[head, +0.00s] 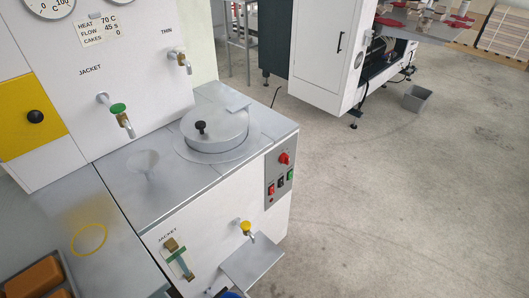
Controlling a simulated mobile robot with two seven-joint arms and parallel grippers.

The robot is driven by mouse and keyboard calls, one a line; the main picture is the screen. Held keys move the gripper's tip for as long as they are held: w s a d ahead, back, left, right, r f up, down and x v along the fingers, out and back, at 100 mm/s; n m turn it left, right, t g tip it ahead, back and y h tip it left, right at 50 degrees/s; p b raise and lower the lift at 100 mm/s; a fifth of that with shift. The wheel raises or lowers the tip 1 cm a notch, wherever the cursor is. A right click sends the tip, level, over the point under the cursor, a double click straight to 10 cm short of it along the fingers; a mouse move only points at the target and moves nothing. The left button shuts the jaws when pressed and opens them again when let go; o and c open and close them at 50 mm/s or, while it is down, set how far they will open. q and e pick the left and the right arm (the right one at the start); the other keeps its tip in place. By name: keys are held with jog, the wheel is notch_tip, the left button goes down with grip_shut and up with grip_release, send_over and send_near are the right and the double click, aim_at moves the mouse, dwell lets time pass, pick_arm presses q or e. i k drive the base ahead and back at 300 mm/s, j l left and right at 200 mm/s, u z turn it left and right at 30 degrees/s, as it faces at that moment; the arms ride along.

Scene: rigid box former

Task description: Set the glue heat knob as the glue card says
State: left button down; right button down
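The glue card (97,30) is on the white upright panel at upper left and reads HEAT 70 C, FLOW 45 s, CAKES 0. A red round knob (284,158) sits at the top of a grey control panel (271,184) on the glue pot cabinet's front. Its pointer and scale are too small to read. A black knob (35,116) sits on a yellow plate at left. I cannot tell for certain which one is the glue heat knob. Neither of my grippers is in view.
A lidded pot (215,130) and a funnel (145,163) are on the cabinet top. Taps stick out, including a green-handled one (118,108) and a yellow-handled one (245,227) above a shelf (252,264). Brown blocks (35,281) lie lower left.

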aim_at(284, 158)
jog(key=i+l+u, duration=0.3)
jog(key=l+u, duration=0.25)
jog(key=i+l+u, duration=0.15)
jog(key=l+u, duration=0.15)
jog(key=l, duration=0.15)
jog(key=l+u, duration=0.25)
jog(key=l, duration=0.15)
jog(key=i, duration=0.05)
